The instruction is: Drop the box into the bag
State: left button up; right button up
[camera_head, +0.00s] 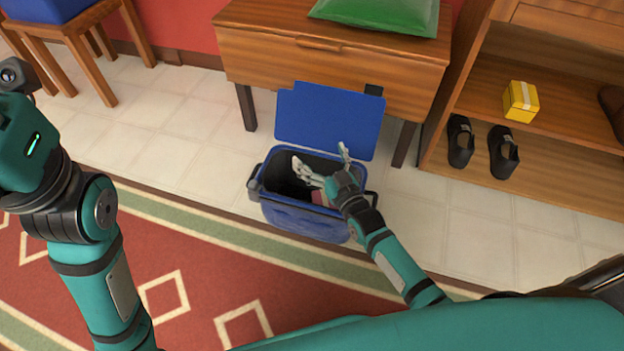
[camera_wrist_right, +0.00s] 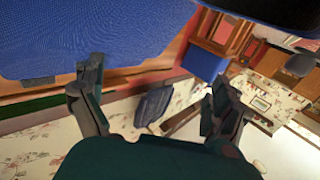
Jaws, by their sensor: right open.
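The blue bag (camera_head: 300,218) stands on the tiled floor at the edge of the rug, with its blue lid (camera_head: 328,120) raised behind the opening. My right gripper (camera_head: 322,163) is over the opening with its fingers spread apart and nothing between them. In the right wrist view both fingers of this gripper (camera_wrist_right: 155,105) show apart, with the lid (camera_wrist_right: 90,35) beyond. A small reddish patch (camera_head: 320,198) shows inside the bag, mostly hidden by my gripper; I cannot tell what it is. A yellow box (camera_head: 521,101) sits on the shelf at right. My left gripper is out of view.
A wooden drawer table (camera_head: 330,70) with a green cushion (camera_head: 380,14) stands behind the bag. A wooden shelf unit (camera_head: 560,95) at right has black shoes (camera_head: 503,152) at its foot. A stool (camera_head: 75,35) is at upper left. Tiles left of the bag are clear.

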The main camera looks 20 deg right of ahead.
jog(key=s+d, duration=0.2)
jog(key=s, duration=0.9)
jog(key=shift+w, duration=0.1)
